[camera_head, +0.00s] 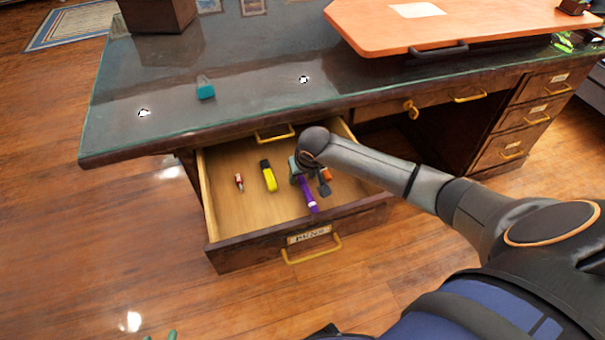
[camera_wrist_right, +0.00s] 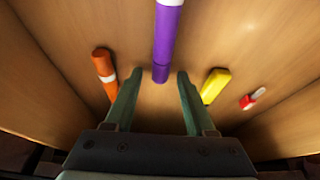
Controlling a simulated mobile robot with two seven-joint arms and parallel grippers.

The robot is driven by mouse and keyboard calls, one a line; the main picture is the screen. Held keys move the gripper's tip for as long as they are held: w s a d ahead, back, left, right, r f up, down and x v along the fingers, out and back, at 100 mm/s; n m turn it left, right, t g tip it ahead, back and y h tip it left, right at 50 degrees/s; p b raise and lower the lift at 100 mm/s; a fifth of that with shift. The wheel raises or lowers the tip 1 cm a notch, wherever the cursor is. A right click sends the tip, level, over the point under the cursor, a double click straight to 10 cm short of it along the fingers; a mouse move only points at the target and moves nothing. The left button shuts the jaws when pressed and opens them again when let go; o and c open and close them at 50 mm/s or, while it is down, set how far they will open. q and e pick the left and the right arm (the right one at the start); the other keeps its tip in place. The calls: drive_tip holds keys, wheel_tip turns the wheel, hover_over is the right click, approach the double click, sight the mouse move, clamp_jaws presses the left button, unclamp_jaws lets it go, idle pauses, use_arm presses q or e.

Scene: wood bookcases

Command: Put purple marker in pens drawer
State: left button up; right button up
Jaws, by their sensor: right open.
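The open drawer (camera_head: 224,246) has a label and a brass handle on its front. The purple marker (camera_head: 308,194) with a white band is inside the drawer, at my right gripper. My right gripper (camera_head: 310,178) reaches down into the drawer. In the right wrist view its fingers (camera_wrist_right: 159,74) are open, with one end of the purple marker (camera_wrist_right: 165,45) between the tips and no finger touching it that I can see. Whether the marker rests fully on the drawer floor is hard to tell. Two greenish tips of my left gripper (camera_head: 160,337) show apart at the bottom edge.
A yellow marker (camera_head: 268,175), a small red-and-white item (camera_head: 239,182) and an orange marker (camera_head: 326,174) also lie in the drawer. The glass desktop (camera_head: 240,105) overhangs it and holds a teal object (camera_head: 205,88) and an orange board (camera_head: 450,25).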

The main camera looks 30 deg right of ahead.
sight(308, 192)
drive_tip(key=shift+r, duration=0.3)
drive_tip(key=p+v, duration=0.1)
drive_tip(key=v, duration=0.2)
use_arm(q)
drive_tip(key=s+p, duration=0.1)
drive_tip(key=g+p, duration=0.1)
drive_tip(key=p, duration=0.1)
drive_tip(key=shift+s+d+r, duration=0.35)
drive_tip(key=shift+d, duration=0.05)
use_arm(e)
drive_tip(key=v, duration=0.8)
drive_tip(key=shift+s+r, duration=0.25)
drive_tip(key=shift+s, duration=0.05)
use_arm(q)
drive_tip(key=shift+r, duration=0.1)
